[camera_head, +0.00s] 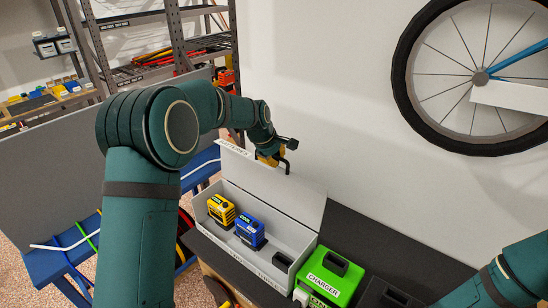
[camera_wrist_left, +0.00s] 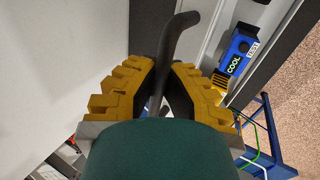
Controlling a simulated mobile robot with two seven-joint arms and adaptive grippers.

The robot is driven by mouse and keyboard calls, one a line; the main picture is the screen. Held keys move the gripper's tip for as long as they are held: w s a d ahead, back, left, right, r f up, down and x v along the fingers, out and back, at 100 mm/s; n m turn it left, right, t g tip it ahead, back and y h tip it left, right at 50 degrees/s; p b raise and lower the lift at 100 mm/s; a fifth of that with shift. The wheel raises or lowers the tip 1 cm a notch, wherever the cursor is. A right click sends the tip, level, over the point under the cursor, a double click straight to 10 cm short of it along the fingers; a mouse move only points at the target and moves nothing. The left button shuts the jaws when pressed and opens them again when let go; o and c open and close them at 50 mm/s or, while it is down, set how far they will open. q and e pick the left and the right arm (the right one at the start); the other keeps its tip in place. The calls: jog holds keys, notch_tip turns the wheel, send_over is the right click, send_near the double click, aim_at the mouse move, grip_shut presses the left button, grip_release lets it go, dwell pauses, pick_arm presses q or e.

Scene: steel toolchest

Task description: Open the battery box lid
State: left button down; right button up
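In the head view the battery box (camera_head: 237,258) is a long light-grey box, and its inside is exposed. Its lid (camera_head: 305,199) stands raised along the back edge, near the white wall. A yellow battery (camera_head: 221,210) and a blue battery (camera_head: 250,231) sit in the box; the blue one also shows in the left wrist view (camera_wrist_left: 236,50). My left gripper (camera_head: 275,157) is at the top of the raised lid. In the wrist view its yellow fingers (camera_wrist_left: 163,72) close around a dark curved bar (camera_wrist_left: 177,29), apparently the lid handle. The exact contact is partly hidden.
A green charger (camera_head: 332,272) stands right of the box on the dark worktop (camera_head: 372,247). A bicycle wheel (camera_head: 480,77) hangs on the wall. Shelving stands at the back left. My right forearm (camera_head: 507,275) enters at lower right, its gripper out of frame.

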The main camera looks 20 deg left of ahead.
pick_arm(q)
jog(key=shift+w+a+r, duration=0.1)
jog(key=shift+w+r, duration=0.1)
jog(key=shift+r, duration=0.2)
jog(key=c, duration=1.2)
grip_release()
jog(key=shift+o, duration=0.9)
jog(key=shift+s, duration=0.1)
jog(key=shift+f, duration=0.15)
jog(key=v, duration=1.2)
jog(key=shift+s, duration=0.15)
